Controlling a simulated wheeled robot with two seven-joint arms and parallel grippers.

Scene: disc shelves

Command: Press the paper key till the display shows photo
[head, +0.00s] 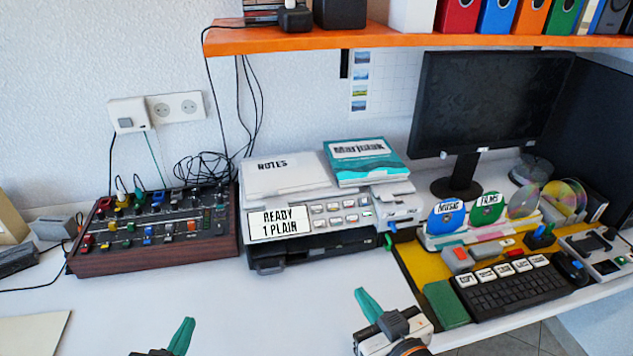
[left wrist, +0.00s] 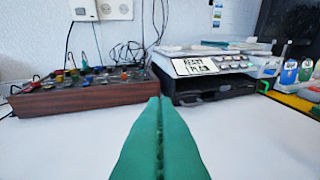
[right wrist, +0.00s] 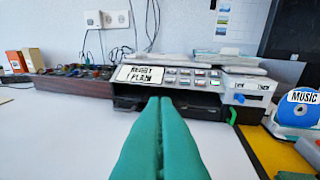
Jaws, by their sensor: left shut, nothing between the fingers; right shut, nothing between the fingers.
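The printer (head: 320,246) stands against the wall, with a display (head: 279,223) that reads "READY 1 PLAIR" or similar. Right of the display is a panel of several small keys (head: 341,212); their labels are too small to read. The display also shows in the left wrist view (left wrist: 195,65) and the right wrist view (right wrist: 139,75). My left gripper (head: 182,336) is shut and empty, low in front of the printer and to its left. My right gripper (head: 367,305) is shut and empty, in front of the printer's right part, apart from it.
A mixer-like box with knobs (head: 150,262) stands left of the printer. A keyboard (head: 515,293), disc holders and a monitor (head: 490,100) are at right. The white desk front is clear.

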